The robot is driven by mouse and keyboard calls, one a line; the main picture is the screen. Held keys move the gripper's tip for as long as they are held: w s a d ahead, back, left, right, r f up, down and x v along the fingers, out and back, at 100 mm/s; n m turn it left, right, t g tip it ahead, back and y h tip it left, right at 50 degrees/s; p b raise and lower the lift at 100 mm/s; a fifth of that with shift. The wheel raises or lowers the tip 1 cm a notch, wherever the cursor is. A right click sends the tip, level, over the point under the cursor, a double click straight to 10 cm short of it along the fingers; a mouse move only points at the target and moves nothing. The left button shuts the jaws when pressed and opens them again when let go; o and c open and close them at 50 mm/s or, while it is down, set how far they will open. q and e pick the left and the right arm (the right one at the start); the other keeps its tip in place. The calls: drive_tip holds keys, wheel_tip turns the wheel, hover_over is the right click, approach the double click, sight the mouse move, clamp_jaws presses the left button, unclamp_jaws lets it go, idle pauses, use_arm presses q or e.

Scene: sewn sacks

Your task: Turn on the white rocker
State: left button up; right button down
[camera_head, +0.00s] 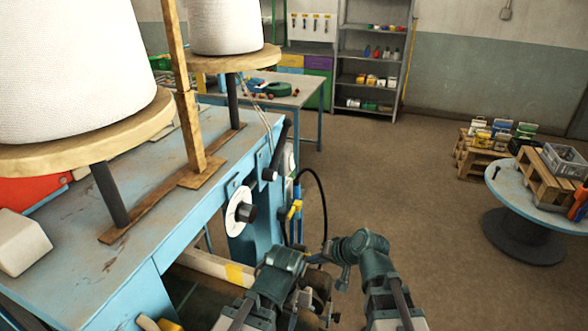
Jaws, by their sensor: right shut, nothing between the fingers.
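I cannot make out a white rocker for certain. A white round plate with a black knob (240,212) is on the near side of the blue machine table (130,200). A small pale box (289,158) sits at the table's far corner, too small to read. My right gripper (316,259) is shut and empty, low in front of the machine's side and apart from the plate. My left gripper (308,302) is low beside it, dark and partly hidden, so its jaws cannot be read.
Large white thread cones (60,70) stand on wooden discs above the table. A yellow-handled valve (295,209) and a black hose (322,195) are close to my arms. A round spool table (510,185) with crates stands at the right. The brown floor between is clear.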

sight(292, 162)
drive_tip(key=w+d+r+m+t+y, duration=0.1)
drive_tip(key=w+d+r+m+t, duration=0.2)
drive_tip(key=w+r+m+t, duration=0.6)
drive_tip(key=w+r+m, duration=0.1)
drive_tip(key=w+r, duration=0.2)
drive_tip(key=r, duration=0.3)
drive_tip(key=shift+w+d+r+t+p, duration=0.25)
drive_tip(key=shift+d+r+t+p, duration=0.05)
drive_tip(key=shift+d+r+p, duration=0.1)
drive_tip(key=shift+f, duration=0.1)
drive_tip(key=s+a+b+x, duration=0.1)
drive_tip(key=a+x, duration=0.1)
drive_tip(key=x, duration=1)
drive_tip(key=shift+w+a, duration=0.2)
drive_tip(key=shift+a, duration=0.4)
drive_tip(key=shift+f, duration=0.1)
